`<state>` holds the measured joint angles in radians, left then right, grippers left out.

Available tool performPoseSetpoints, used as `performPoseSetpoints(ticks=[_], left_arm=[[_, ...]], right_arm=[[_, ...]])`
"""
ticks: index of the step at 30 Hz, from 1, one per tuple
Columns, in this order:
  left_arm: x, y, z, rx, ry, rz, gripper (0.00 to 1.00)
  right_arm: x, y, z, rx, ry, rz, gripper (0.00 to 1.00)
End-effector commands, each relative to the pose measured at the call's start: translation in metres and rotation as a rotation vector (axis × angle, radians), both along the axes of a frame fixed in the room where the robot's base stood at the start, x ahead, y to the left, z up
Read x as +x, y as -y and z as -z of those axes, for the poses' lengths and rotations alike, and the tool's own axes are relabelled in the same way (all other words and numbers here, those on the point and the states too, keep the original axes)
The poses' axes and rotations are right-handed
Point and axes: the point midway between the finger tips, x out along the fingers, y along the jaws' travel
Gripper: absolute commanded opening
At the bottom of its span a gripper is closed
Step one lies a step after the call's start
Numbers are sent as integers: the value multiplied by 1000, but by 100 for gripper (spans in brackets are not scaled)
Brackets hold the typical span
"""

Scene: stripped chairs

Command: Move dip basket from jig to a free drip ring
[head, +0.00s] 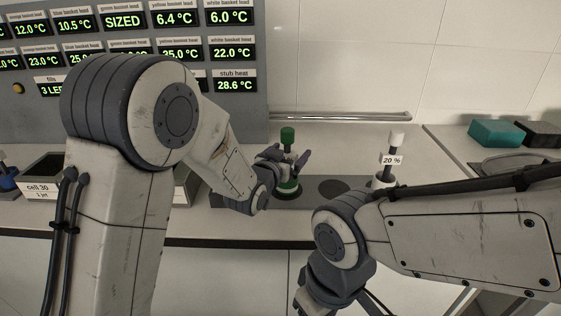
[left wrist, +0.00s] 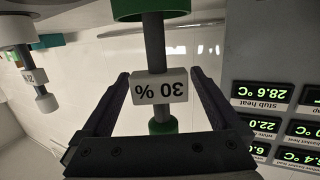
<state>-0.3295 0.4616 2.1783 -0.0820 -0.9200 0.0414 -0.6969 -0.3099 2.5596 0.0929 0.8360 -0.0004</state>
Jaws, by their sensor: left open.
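A green-topped dip basket (head: 288,135) stands upright on a dark grey strip (head: 352,203) at the counter's middle. Its tag (left wrist: 160,87) reads "30 %" upside down in the left wrist view. My left gripper (head: 287,158) is open, one finger on each side of the basket's stem, with the tag between the fingers. A gap shows beside the tag. A white-topped basket (head: 396,138) tagged "20 %" stands to the right; it also shows in the left wrist view (left wrist: 24,30). A dark round spot (head: 333,187) between them is empty. My right gripper is not in view.
A box marked "cell 30" (head: 38,189) and a blue item (head: 8,180) are at the left. A display panel (head: 240,120) stands behind. A metal rail (head: 340,116) runs along the wall. A teal block (head: 496,132) lies at the back right. My right arm crosses the front right.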

Motion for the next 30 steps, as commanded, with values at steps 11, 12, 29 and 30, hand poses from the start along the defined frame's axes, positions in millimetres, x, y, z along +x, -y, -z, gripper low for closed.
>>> performPoseSetpoints(ticks=[11, 12, 29, 30], left_arm=[[-73, -31, -11, -1, 2, -1, 97], [-78, -33, -13, -1, 3, -2, 97], [-118, -29, 6, 68, -155, 23, 97], [-127, -26, 15, 96, -217, 32, 97]], right_arm=[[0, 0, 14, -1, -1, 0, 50], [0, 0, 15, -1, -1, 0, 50], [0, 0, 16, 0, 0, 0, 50], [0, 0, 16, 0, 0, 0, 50]])
